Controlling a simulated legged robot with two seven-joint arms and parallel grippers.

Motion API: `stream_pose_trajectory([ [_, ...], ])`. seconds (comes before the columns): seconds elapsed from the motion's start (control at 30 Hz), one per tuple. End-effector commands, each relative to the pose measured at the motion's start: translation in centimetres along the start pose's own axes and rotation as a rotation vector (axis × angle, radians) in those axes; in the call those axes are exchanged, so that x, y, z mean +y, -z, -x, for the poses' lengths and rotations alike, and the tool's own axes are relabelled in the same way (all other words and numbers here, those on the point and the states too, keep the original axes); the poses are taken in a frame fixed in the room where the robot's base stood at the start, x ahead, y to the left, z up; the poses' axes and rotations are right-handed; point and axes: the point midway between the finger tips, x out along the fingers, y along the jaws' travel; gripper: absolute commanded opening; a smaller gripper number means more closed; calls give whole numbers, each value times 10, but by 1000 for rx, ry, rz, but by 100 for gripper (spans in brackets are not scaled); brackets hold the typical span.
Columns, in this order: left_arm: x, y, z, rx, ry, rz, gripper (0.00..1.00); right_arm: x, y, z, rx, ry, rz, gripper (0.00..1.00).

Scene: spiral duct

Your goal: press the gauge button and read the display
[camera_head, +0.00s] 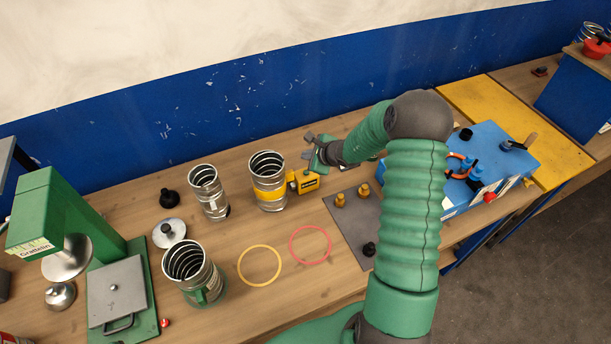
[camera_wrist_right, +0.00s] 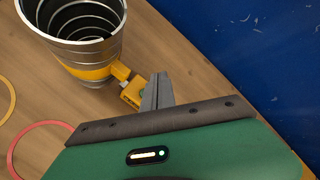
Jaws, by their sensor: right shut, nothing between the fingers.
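The yellow gauge (camera_head: 305,182) sits on the wooden bench, against the right side of a spiral duct piece with a yellow band (camera_head: 268,184). Its front has a small dark patch; no reading can be made out. My right gripper (camera_head: 314,150) is shut and empty, just behind and above the gauge. Its fingertips (camera_wrist_right: 157,90) partly cover the gauge's right side, so contact cannot be told. My left gripper is out of view.
More duct pieces (camera_head: 208,194) (camera_head: 192,274) stand to the left. A yellow ring (camera_head: 259,265) and a red ring (camera_head: 311,245) lie in front. A grey mat (camera_head: 350,219) with brass fittings and a blue box (camera_head: 513,165) are right. A green press (camera_head: 65,215) stands left.

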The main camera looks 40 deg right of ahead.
Motion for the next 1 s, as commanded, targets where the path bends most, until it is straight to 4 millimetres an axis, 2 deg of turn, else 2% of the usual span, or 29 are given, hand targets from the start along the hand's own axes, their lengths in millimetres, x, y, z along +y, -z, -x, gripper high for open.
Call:
stream_pose_trajectory([
  [0.03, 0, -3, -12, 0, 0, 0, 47, 8, 8, -10, 0, -1, -3, 0],
  [0.2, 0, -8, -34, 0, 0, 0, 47, 20, 21, -28, 0, 0, 1, 0],
  [0.33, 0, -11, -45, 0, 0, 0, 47, 25, 26, -34, 1, 0, -1, 0],
  [1.0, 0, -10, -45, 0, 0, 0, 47, 24, 26, -34, 0, 0, -1, 0],
])
